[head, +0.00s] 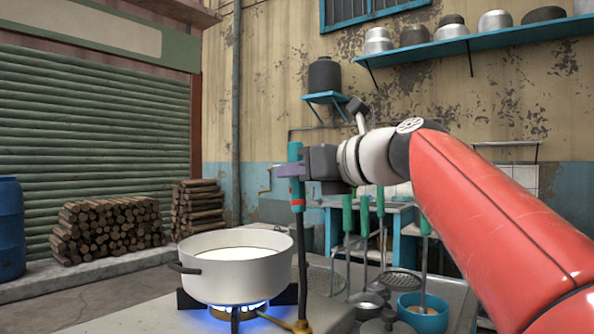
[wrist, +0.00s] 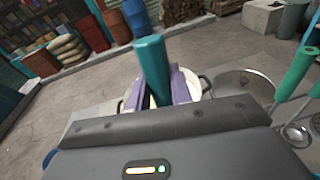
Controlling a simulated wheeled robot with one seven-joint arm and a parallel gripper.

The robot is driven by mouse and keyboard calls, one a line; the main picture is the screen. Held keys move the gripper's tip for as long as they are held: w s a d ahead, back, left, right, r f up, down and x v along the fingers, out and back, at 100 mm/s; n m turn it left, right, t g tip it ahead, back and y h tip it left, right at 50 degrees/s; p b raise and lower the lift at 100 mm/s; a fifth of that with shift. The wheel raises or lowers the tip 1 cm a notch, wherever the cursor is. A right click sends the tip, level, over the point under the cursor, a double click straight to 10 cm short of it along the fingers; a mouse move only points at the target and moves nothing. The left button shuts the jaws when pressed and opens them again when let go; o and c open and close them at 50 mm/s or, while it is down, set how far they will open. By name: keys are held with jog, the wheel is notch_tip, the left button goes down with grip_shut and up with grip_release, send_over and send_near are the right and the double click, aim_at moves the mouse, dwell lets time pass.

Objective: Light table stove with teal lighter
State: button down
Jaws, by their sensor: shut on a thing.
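My gripper (head: 290,171), with purple fingers, is shut on the teal lighter (head: 295,152). The lighter is upright, with a red band and a long dark rod pointing down. Its lower end is beside the right side of the table stove (head: 290,295); I cannot tell whether it touches. Blue flame (head: 262,308) glows under the white pot (head: 215,277), which stands on the stove with white liquid inside. In the wrist view the lighter's teal handle (wrist: 152,70) stands between the purple fingers (wrist: 181,88), in front of the partly hidden pot.
Several teal-handled utensils (head: 365,216) hang right of the lighter. A blue bowl (head: 423,312) and small metal vessels sit below them on the counter. Stacked firewood (head: 108,226) and a blue barrel (head: 10,228) stand on the left. Counter left of the stove is clear.

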dwell(0.5)
notch_tip(320, 180, up, 3)
jog(key=p, duration=0.3)
jog(key=shift+p, duration=0.35)
jog(key=shift+r, duration=2.45)
